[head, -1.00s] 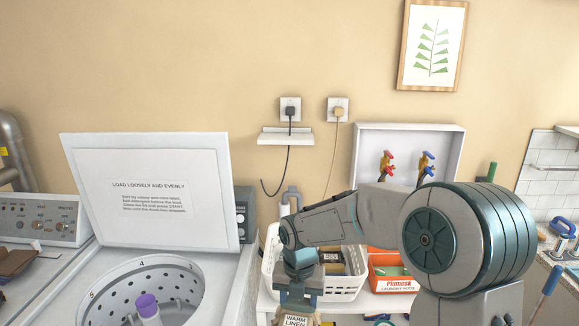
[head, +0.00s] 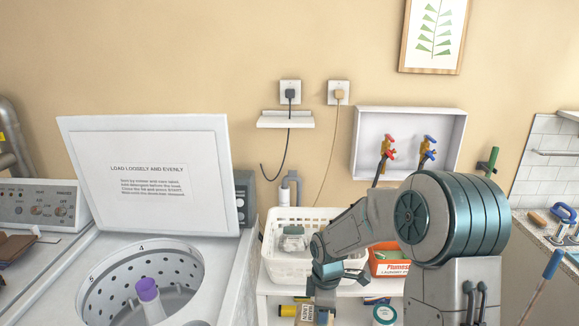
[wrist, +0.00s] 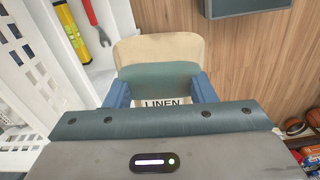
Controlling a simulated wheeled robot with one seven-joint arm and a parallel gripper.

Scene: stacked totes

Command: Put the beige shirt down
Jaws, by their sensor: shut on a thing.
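My gripper (wrist: 157,88) is shut on the beige shirt (wrist: 150,48), a pale beige thing with a white label reading "LINEN" between the blue fingers in the wrist view. In the head view my gripper (head: 325,294) points down in front of the white shelf unit, right of the washer. There only a small part of the held shirt (head: 308,313), with its label turned sideways, shows at the bottom edge. The rest of it is cut off, so I cannot tell whether it touches anything below.
The open top-loading washer (head: 90,275), with a purple-capped agitator (head: 147,290), stands left. A white basket (head: 277,262) and an orange box (head: 388,265) sit on the shelf top (head: 270,288). A yellow level (wrist: 82,36) and red wrench (wrist: 96,22) lie beside the gripper.

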